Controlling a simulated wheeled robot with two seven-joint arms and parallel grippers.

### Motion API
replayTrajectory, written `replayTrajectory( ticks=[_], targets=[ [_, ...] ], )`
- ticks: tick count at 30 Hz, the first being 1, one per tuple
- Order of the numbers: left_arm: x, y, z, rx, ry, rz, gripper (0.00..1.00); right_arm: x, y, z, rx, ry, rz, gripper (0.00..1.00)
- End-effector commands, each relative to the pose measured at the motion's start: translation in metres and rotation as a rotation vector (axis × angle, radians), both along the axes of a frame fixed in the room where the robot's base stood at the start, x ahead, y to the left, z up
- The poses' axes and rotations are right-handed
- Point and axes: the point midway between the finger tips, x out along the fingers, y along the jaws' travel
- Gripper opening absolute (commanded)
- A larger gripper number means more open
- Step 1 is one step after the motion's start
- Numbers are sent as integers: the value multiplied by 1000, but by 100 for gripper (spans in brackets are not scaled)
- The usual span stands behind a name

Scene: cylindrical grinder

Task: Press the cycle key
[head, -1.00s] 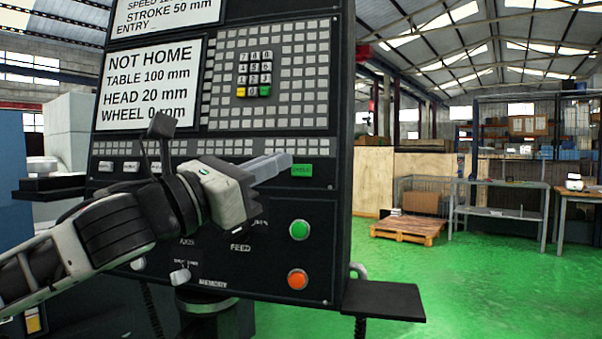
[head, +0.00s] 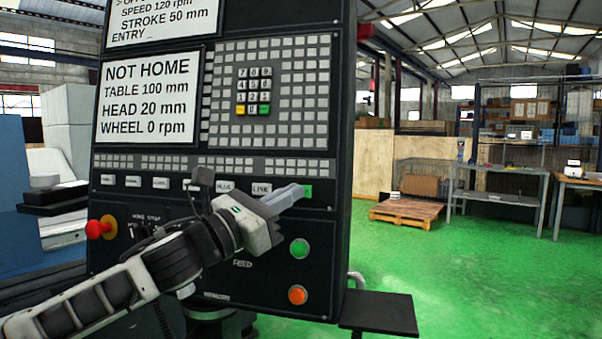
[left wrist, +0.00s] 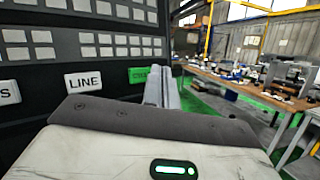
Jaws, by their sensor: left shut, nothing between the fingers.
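The cycle key (head: 308,191) is a green key at the right end of the key row on the dark control panel. In the head view its left part is hidden behind my left fingers. In the left wrist view the green key (left wrist: 138,75) shows just left of the fingers, beside the LINE key, its right part covered. My left gripper (head: 296,191) is shut and empty, its tips pointing right and toward the panel at the key's height. I cannot tell whether the tips touch the key. My right gripper is not in view.
A LINE key (head: 261,190) sits left of the green key. Below are a green round button (head: 299,248) and an orange one (head: 298,295). A red knob (head: 98,228) sticks out at the left. A small dark shelf (head: 380,314) juts out at lower right.

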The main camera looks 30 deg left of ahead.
Motion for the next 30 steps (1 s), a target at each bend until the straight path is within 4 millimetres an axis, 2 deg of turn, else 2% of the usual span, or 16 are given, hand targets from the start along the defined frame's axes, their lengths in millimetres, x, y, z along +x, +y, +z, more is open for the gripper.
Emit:
replayTrajectory(
  ticks=[6,30],
  targets=[
    [10,2,-3,2,1,-1,0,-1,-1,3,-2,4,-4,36],
    [10,2,-4,2,2,-1,0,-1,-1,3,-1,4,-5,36]
  ],
)
